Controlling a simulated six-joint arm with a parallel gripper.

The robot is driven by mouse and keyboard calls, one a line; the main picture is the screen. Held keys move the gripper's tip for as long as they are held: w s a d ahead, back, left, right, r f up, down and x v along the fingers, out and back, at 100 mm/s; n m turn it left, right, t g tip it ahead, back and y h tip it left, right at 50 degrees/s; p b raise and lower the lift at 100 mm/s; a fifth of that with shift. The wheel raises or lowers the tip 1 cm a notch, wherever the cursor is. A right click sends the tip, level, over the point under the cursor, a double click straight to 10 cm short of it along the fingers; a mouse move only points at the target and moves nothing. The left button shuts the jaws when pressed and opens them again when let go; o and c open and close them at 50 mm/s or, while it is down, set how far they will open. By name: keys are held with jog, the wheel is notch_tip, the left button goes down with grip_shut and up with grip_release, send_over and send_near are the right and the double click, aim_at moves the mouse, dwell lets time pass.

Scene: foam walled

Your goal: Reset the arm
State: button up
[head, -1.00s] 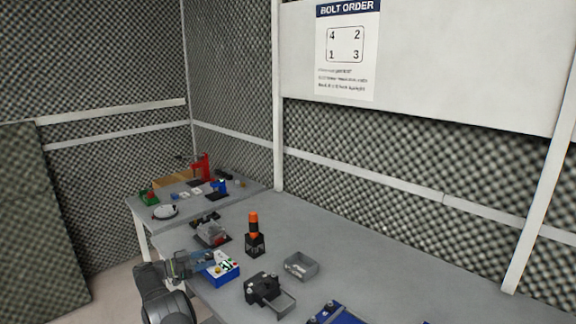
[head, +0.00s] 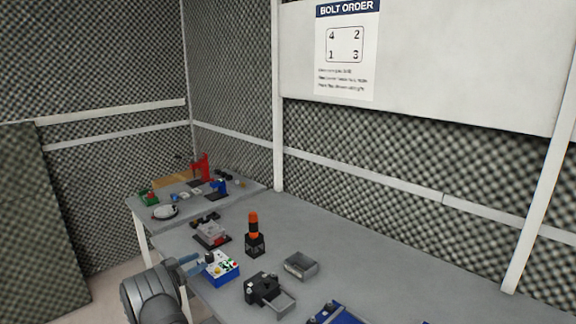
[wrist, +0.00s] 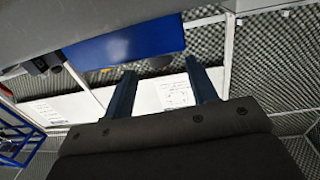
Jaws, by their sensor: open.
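My gripper (head: 191,264) is at the left front edge of the table in the head view, just left of the blue and white box with coloured buttons (head: 222,267). In the head view its fingers partly overlap the box's left side; I cannot tell whether they touch it. In the wrist view my gripper (wrist: 162,80) shows two blue fingers spread apart with nothing between them. Behind them are the foam wall and white boards with a posted sheet (wrist: 174,91).
The grey table (head: 330,262) holds an orange and black tool in a stand (head: 254,236), a grey tray (head: 300,265), a black device (head: 263,287) and a blue fixture (head: 338,314). A second table with small items stands behind.

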jog(key=shift+v, duration=1.15)
